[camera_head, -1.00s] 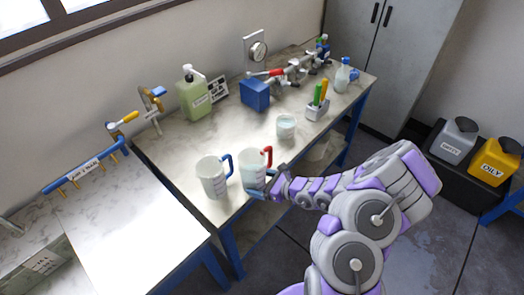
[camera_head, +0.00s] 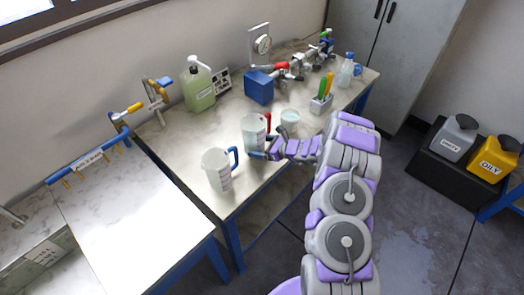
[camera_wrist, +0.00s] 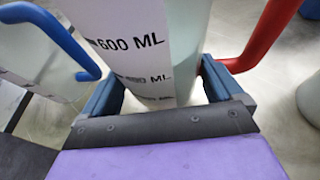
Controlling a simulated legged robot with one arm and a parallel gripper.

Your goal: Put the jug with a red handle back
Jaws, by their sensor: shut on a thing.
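The jug with the red handle (camera_head: 253,136) is a clear measuring jug standing upright over the bench, behind the blue-handled jug. It fills the middle of the wrist view (camera_wrist: 165,50), with 600 ML printed on its wall and its red handle (camera_wrist: 262,38) at right. My gripper (camera_head: 262,154) is shut on the body of this jug, its two blue fingers on either side in the wrist view (camera_wrist: 160,90). I cannot tell whether the jug's base touches the bench. The jug with a blue handle (camera_head: 218,170) stands at the bench's front left edge.
The bench (camera_head: 190,150) also holds a clear beaker (camera_head: 290,118) right of the held jug, a pen holder (camera_head: 321,104), a blue box (camera_head: 259,87) and a green soap bottle (camera_head: 198,88). Bare bench lies left of the jugs.

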